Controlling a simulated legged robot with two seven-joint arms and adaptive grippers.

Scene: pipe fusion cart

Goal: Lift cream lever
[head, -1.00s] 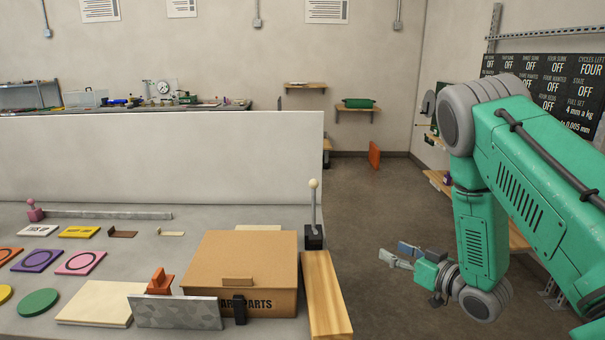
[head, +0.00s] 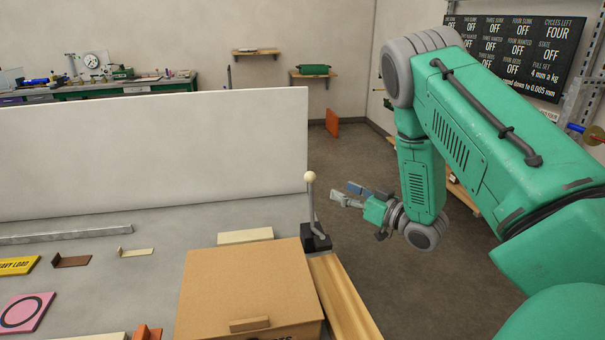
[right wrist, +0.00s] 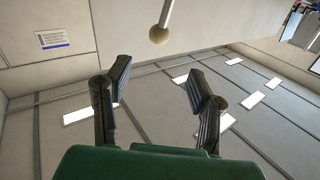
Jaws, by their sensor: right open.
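The cream lever is a thin grey rod with a cream ball knob (head: 310,177), standing nearly upright from a black base (head: 317,238) at the right end of the grey table. In the right wrist view its knob (right wrist: 159,34) hangs at the top, beyond and between my fingers. My right gripper (head: 348,195) is open and empty, a short way to the right of the lever at about knob height, apart from it. Its two fingers are spread wide in the right wrist view (right wrist: 157,90). My left gripper is not in view.
A cardboard box (head: 250,285) stands in front of the lever, with a wooden strip (head: 345,300) along its right side. A white panel (head: 150,155) stands behind the table's work area. A cream block (head: 245,236) lies left of the lever base. Open floor is to the right.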

